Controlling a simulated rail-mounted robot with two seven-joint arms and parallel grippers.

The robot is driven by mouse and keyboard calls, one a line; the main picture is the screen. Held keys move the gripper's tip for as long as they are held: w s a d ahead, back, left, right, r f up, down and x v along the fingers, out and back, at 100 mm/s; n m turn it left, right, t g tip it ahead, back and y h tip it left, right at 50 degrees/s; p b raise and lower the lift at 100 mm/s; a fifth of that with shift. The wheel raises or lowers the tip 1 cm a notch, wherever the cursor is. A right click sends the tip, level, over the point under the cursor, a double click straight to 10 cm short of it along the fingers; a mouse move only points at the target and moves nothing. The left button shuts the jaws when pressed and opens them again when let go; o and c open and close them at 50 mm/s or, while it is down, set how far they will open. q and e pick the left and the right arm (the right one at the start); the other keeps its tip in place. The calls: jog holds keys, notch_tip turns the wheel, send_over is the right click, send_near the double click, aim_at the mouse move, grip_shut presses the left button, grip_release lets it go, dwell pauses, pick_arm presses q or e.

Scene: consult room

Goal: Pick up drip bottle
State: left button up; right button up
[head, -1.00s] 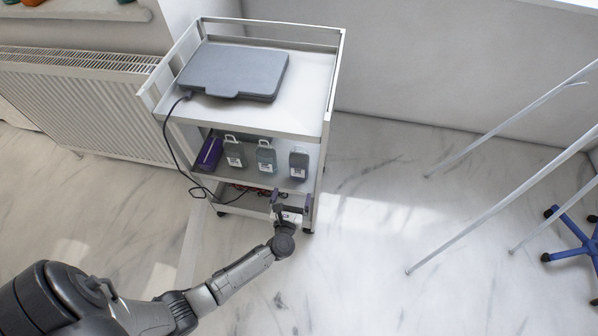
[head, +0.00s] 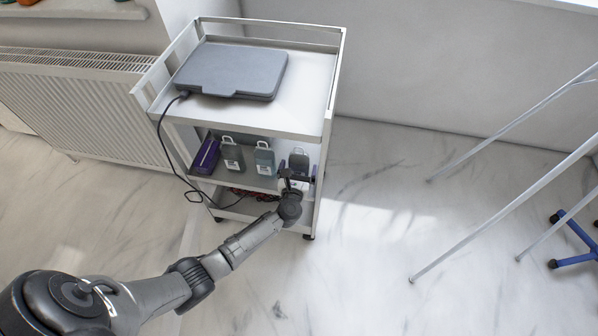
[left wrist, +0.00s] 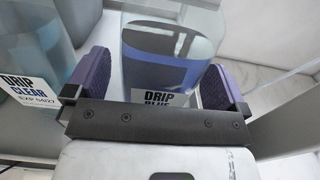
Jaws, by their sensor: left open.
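Three drip bottles stand in a row on the middle shelf of the white cart: a grey-green one (head: 232,156), a blue-grey one (head: 264,159) and a darker one (head: 299,159) at the right. My left gripper (head: 299,175) is open in front of the right bottle. In the left wrist view this bottle (left wrist: 165,55) has blue content and a label reading "DRIP BLUE", partly hidden by the gripper body. It lies between the two purple finger pads, with no clear grip on it. A bottle labelled "DRIP CLEAR" (left wrist: 30,88) is beside the left finger.
The cart's top (head: 302,107) holds a grey flat device (head: 232,70) with a cable hanging down the left side. A purple box (head: 206,155) lies left of the bottles. A radiator (head: 85,110) is at left, white stand poles (head: 500,211) at right.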

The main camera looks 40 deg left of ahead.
pick_arm(q)
jog(key=shift+w+a, duration=0.25)
jog(key=shift+w, duration=0.2)
jog(key=c, duration=1.1)
jog(key=shift+o, duration=0.2)
